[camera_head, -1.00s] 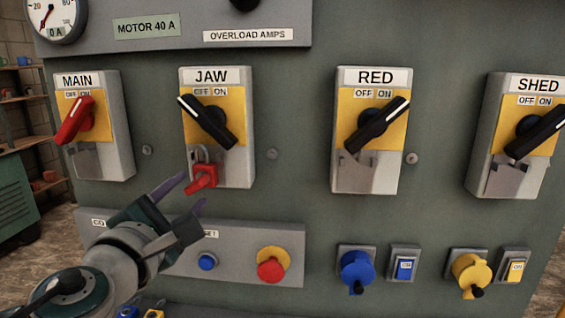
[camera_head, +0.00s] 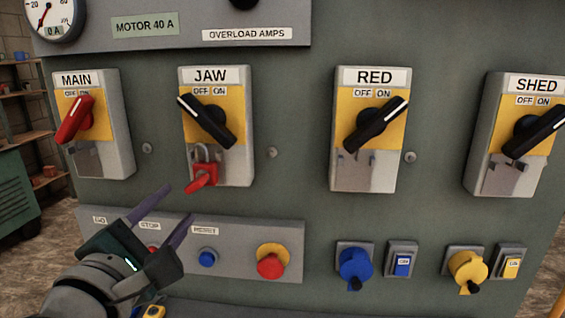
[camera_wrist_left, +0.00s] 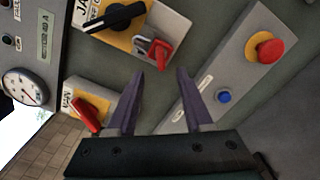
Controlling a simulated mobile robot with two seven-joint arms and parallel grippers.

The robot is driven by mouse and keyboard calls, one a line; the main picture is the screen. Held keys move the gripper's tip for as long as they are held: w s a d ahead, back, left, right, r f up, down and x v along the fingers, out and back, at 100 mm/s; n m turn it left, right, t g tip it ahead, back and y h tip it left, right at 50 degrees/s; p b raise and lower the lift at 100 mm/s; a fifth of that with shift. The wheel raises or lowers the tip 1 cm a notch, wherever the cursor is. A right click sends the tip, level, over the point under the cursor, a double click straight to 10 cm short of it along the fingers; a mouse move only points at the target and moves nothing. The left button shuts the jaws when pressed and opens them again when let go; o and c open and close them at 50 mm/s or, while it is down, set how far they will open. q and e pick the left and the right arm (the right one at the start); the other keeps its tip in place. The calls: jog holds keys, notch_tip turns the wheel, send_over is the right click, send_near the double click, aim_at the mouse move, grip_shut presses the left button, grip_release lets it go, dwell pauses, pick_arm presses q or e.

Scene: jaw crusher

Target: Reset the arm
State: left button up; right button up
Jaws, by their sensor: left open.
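My left gripper (camera_head: 168,221) is open and empty in front of the panel, its fingers pointing up and to the right below the JAW switch box. The red padlock (camera_head: 203,174) hangs at the bottom of the JAW switch (camera_head: 207,122); a gap shows between it and the fingers. In the left wrist view the two purple fingers (camera_wrist_left: 154,95) stand apart with nothing between them, and the padlock (camera_wrist_left: 160,52) lies beyond them. The blue RESET button (camera_head: 207,257) is right of the gripper. My right gripper is not in view.
The red MAIN switch (camera_head: 77,120) is at left, the RED (camera_head: 377,124) and SHED (camera_head: 534,132) switches at right. A red mushroom button (camera_head: 271,262) sits on the lower button plate (camera_head: 232,233). Blue (camera_head: 355,266) and yellow (camera_head: 468,270) knobs are further right. Shelves stand far left.

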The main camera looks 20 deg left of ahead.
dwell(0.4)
pick_arm(q)
jog(key=s+a+f+n+g+y, duration=0.2)
jog(key=s+n+g, duration=0.25)
jog(key=n, duration=0.75)
jog(key=s+a+f+n+g+y, duration=0.1)
jog(key=s+f+n+g+y, duration=0.3)
jog(key=n, duration=0.9)
jog(key=s+d+f+n+g+h, duration=0.1)
jog(key=s+d+n+g+h, duration=0.5)
jog(key=s+d+n+h, duration=0.7)
notch_tip(320, 180, up, 35)
jog(key=s+n+y+p, duration=0.1)
jog(key=n+p, duration=0.3)
jog(key=p, duration=3.2)
jog(key=shift+s+a+n+y, duration=0.35)
jog(key=shift+a+y, duration=0.1)
jog(key=shift+y, duration=0.45)
